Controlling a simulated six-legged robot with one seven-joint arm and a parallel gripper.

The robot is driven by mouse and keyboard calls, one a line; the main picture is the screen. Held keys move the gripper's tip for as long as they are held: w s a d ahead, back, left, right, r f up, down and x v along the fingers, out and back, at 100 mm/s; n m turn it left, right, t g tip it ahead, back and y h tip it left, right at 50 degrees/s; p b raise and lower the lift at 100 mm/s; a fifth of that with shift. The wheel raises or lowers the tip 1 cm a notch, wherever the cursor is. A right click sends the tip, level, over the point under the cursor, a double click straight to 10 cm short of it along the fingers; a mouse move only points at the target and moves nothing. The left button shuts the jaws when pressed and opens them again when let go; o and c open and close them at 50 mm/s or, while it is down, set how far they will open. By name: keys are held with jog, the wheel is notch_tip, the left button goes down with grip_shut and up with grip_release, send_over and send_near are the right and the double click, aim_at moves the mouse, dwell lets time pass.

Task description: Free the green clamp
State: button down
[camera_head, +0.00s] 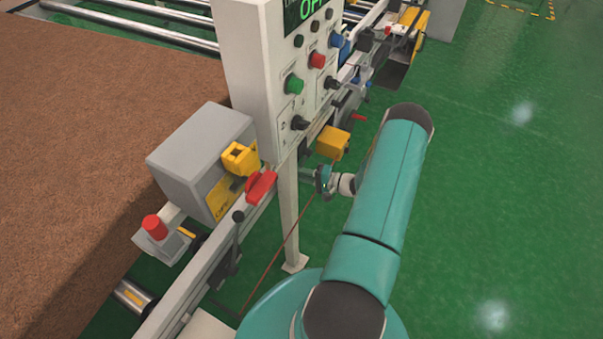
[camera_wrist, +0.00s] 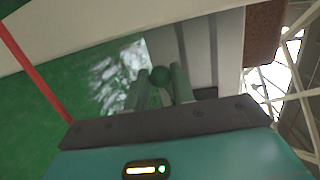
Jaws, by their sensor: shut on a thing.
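My gripper (camera_head: 323,181) is low beside the machine's rail, just right of the control box's post. In the wrist view my gripper (camera_wrist: 160,82) has its two fingers shut on a dark green rounded part, which I take to be the green clamp (camera_wrist: 160,75). The clamp sits against a pale grey metal surface. The rest of the clamp is hidden by the fingers, and I cannot make it out in the head view.
A white control box (camera_head: 270,75) with buttons stands left of my arm. A yellow block (camera_head: 332,142) is just above my gripper. A red clamp (camera_head: 261,186) and grey box (camera_head: 200,155) sit along the rail. A brown mattress (camera_head: 90,120) lies left. Green floor at right is clear.

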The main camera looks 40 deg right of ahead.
jog(key=shift+d+f+n, duration=0.15)
jog(key=shift+f+n, duration=0.1)
jog(key=shift+n, duration=0.15)
jog(key=c, duration=1.2)
grip_release()
jog(key=shift+o, duration=0.2)
jog(key=v, duration=1.3)
jog(key=shift+s+d, duration=0.2)
jog(key=shift+s, duration=0.15)
